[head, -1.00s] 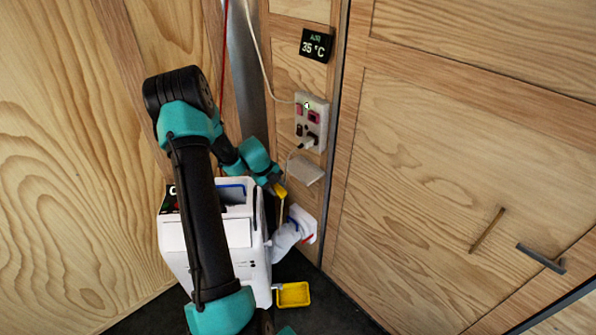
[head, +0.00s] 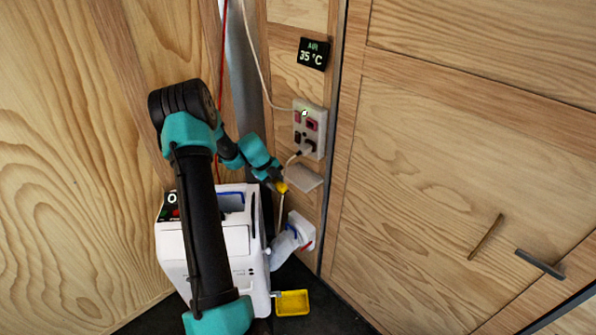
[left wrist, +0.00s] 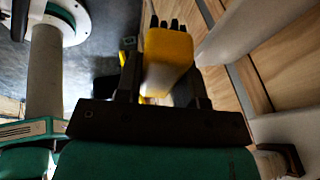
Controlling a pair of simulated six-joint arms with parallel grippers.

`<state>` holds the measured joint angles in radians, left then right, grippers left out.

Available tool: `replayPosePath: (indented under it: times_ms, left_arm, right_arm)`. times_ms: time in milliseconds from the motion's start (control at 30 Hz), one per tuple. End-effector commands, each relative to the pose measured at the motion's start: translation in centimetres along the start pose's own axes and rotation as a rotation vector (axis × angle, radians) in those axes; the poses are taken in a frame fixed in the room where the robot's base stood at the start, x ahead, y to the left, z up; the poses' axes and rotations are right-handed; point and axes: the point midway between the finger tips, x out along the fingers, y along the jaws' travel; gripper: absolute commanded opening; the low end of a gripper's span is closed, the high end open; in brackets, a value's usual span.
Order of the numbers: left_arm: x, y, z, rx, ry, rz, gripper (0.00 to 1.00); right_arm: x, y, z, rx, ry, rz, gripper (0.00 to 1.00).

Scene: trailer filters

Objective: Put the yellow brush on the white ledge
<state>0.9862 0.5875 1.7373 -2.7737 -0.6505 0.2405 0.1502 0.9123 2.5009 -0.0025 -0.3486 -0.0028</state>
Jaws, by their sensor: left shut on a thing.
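The yellow brush (head: 282,187) is held by my left gripper (head: 276,180) in the head view, with a thin pale part hanging below it. In the left wrist view the brush (left wrist: 167,62) is a yellow block with dark bristle tips, between the fingers of my left gripper (left wrist: 160,85). The white ledge (head: 304,178) is a small shelf on the wood wall under the socket panel. The brush is just left of the ledge in the head view and appears apart from it. My right gripper is not in view.
A white machine (head: 235,240) stands left of and below the ledge. A yellow tray (head: 292,302) is low beside it. A white wall fitting (head: 300,230) with a pale bag or hose is below the ledge. A socket panel (head: 310,130) with a plugged cable is above.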

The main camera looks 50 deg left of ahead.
Motion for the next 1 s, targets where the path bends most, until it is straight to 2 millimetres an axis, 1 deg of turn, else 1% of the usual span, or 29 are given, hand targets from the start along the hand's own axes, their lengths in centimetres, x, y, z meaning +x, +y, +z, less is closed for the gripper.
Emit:
replayPosePath:
  times_ms: [33,200,333,433,767,867,1000]
  left_arm:
    - [0.4,-1.1,0.1,0.004,0.001,-0.001,0.12]
    - [1.4,-4.5,0.2,0.004,0.001,-0.001,0.12]
    - [2.0,-6.4,0.4,0.003,-0.001,0.0,0.12]
    - [2.1,-7.1,0.5,0.001,0.0,-0.001,0.12]
    - [2.2,-7.3,0.5,0.0,0.0,0.0,0.12]
    - [2.5,-8.0,0.5,0.001,0.0,-0.001,0.12]
    - [3.0,-9.8,0.6,0.003,0.001,-0.002,0.12]
  right_arm:
    - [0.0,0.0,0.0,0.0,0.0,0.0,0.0]
    - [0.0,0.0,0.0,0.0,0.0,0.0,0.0]
    - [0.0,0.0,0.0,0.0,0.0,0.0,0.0]
    - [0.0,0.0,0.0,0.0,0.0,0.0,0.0]
    - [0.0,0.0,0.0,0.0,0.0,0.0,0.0]
    - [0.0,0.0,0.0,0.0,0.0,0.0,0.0]
    - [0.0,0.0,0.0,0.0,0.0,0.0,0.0]
